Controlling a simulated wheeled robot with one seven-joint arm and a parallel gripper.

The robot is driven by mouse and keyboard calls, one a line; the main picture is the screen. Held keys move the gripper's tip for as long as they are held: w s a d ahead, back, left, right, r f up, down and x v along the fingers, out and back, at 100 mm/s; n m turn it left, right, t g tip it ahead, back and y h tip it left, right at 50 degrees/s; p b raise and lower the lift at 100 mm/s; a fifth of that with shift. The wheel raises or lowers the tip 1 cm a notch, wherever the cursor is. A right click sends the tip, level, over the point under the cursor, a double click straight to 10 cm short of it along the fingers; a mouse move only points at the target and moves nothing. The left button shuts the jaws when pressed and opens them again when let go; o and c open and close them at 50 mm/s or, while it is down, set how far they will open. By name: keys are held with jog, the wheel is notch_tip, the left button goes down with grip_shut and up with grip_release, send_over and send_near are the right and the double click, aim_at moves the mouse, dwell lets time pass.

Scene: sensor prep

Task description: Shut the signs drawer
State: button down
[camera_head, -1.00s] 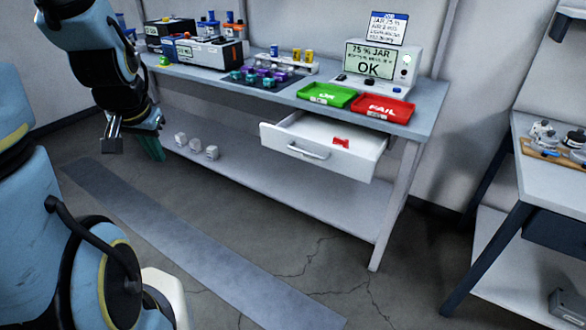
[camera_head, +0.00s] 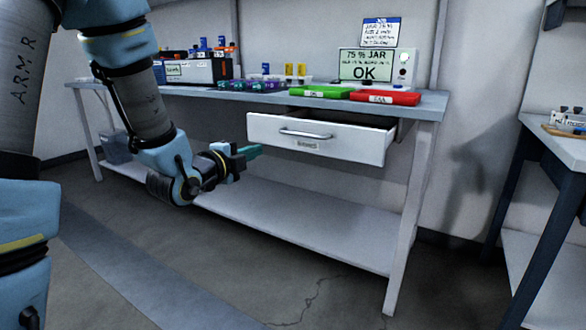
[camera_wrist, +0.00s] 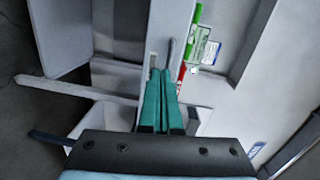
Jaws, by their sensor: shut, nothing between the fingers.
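The signs drawer (camera_head: 350,143) is a white drawer under the workbench top. It stands pulled out, with a grey bar handle (camera_head: 306,134) and a small label (camera_head: 307,145) on its front. My gripper (camera_head: 254,150) is shut and empty, its teal fingers together just left of the drawer front and a little below handle height. In the wrist view the shut fingers (camera_wrist: 163,75) point toward the white drawer front (camera_wrist: 164,22). I cannot tell whether they touch it. The drawer's inside is mostly hidden from this low angle.
The workbench (camera_head: 431,107) carries a green tray (camera_head: 320,92), a red tray (camera_head: 385,97) and a display reading OK (camera_head: 365,66). A lower shelf (camera_head: 290,222) runs beneath the drawer. A second table (camera_head: 560,150) stands at right. The floor in front is open.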

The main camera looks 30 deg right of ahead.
jog(key=s+d+f+m+h, duration=0.1)
jog(key=d, duration=0.1)
send_near(299, 138)
jog(key=shift+m, duration=0.3)
jog(key=x, duration=0.6)
jog(key=shift+w+d+b, duration=0.2)
jog(key=shift+d+b, duration=0.1)
jog(key=shift+b, duration=0.1)
jog(key=shift+r, duration=0.1)
